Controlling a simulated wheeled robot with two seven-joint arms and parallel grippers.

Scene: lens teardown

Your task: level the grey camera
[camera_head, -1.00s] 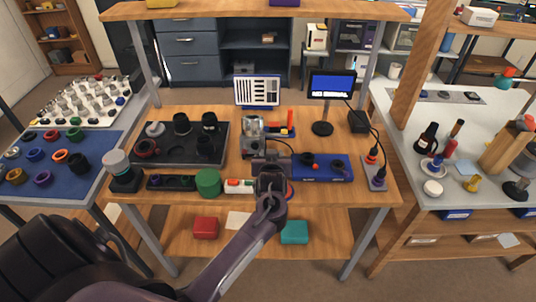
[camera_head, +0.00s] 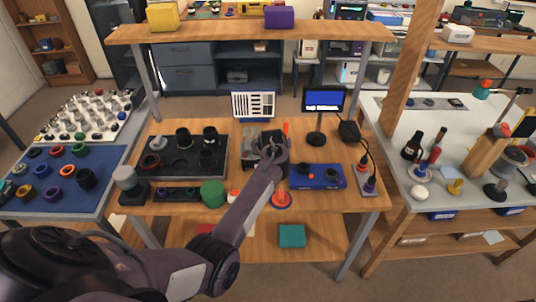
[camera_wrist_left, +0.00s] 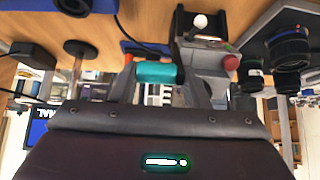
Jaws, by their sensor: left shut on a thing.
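The grey camera (camera_wrist_left: 207,62) stands on the wooden table and shows in the left wrist view as a grey body with a red knob. In the head view its grey side (camera_head: 249,134) is mostly hidden behind my left gripper (camera_head: 271,143). In the wrist view, my left gripper (camera_wrist_left: 157,80) is shut on a teal cylindrical handle (camera_wrist_left: 157,72) right beside the grey body. How the handle joins the camera is hidden, and the camera's tilt cannot be read. My right gripper is in no view.
A dark tray (camera_head: 174,170) with black lens parts is left of the camera. A striped chart (camera_head: 254,104) and a small monitor (camera_head: 323,103) stand behind. A blue box (camera_head: 320,177) sits to the right, a green cylinder (camera_head: 212,193) at the front.

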